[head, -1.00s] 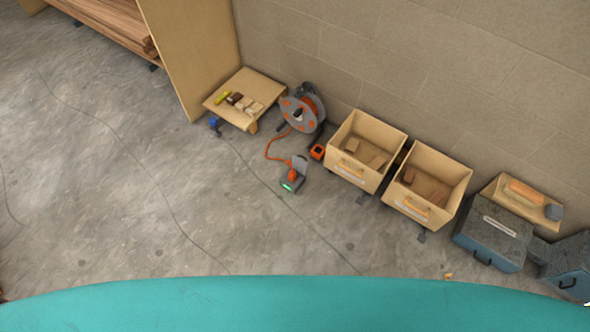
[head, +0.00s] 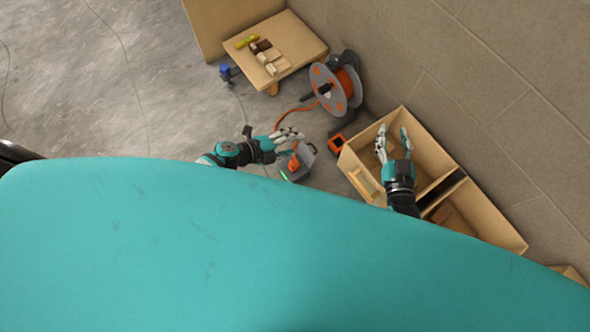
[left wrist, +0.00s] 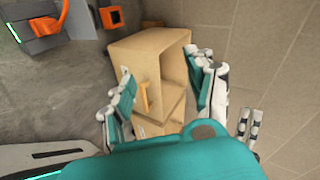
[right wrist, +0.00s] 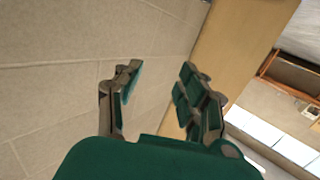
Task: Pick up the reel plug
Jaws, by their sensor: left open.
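The reel plug (head: 294,163) is orange and sits on a grey unit (head: 299,173) with a green light, low on the floor. My left gripper (head: 290,134) is open just above and behind it in the head view, not holding it. In the left wrist view the plug (left wrist: 45,14) and grey unit (left wrist: 38,38) are at the upper left, outside the open fingers (left wrist: 158,78). My right gripper (head: 393,136) is open and empty over a wooden bin. In the right wrist view its fingers (right wrist: 158,82) are apart before the wall.
The cable reel (head: 336,84) stands by the wall, its orange cable running toward the plug. An orange-and-black box (head: 337,143) lies beside the wooden bin (head: 350,160). A low wooden table (head: 303,45) holds small blocks.

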